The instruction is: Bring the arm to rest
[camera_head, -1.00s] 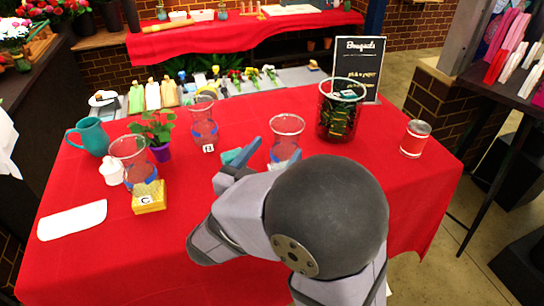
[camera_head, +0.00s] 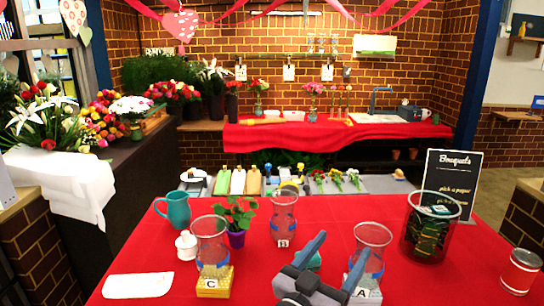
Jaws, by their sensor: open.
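My gripper (camera_head: 336,260) is at the bottom middle of the head view, over the front part of the red table (camera_head: 190,290). Its two blue fingers stand apart with nothing between them. Only the gripper end of my arm shows; the rest is below the picture. Glass vase A (camera_head: 373,236) stands close behind and right of the fingers, partly covered by one. I cannot tell whether they touch.
Vase C (camera_head: 211,228) on a yellow block, vase B (camera_head: 284,200), a potted plant (camera_head: 238,218) and a teal mug (camera_head: 176,210) stand on the left and middle.

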